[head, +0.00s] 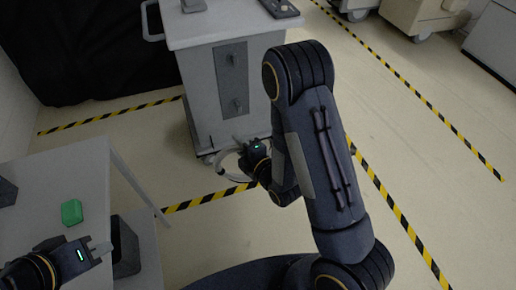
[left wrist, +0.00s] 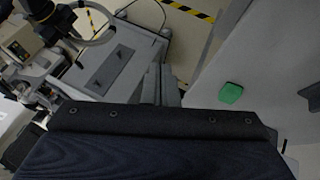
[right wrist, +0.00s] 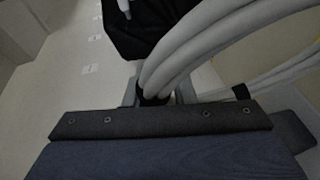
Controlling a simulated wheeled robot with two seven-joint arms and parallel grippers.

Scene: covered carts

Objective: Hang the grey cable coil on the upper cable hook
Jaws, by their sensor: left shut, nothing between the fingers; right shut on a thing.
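The grey cable coil (head: 226,173) hangs from my right gripper (head: 241,149), low in front of the cart. Its thick strands (right wrist: 205,35) run through the shut fingers in the right wrist view, with a black tie on them. The coil also shows as a ring in the left wrist view (left wrist: 101,40). The upper cable hook (head: 231,60) is on the grey panel on the cart's side, above the lower hook (head: 236,105). The coil is below both hooks and off them. My left gripper (head: 106,247) is shut and empty, by the table at the left.
The grey cart (head: 190,75) has loose items on top and a handle at its left. A green block (head: 71,212) lies on the white table (head: 60,170). Black cloth (head: 100,50) covers something behind. Striped tape marks the floor, which is open at right.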

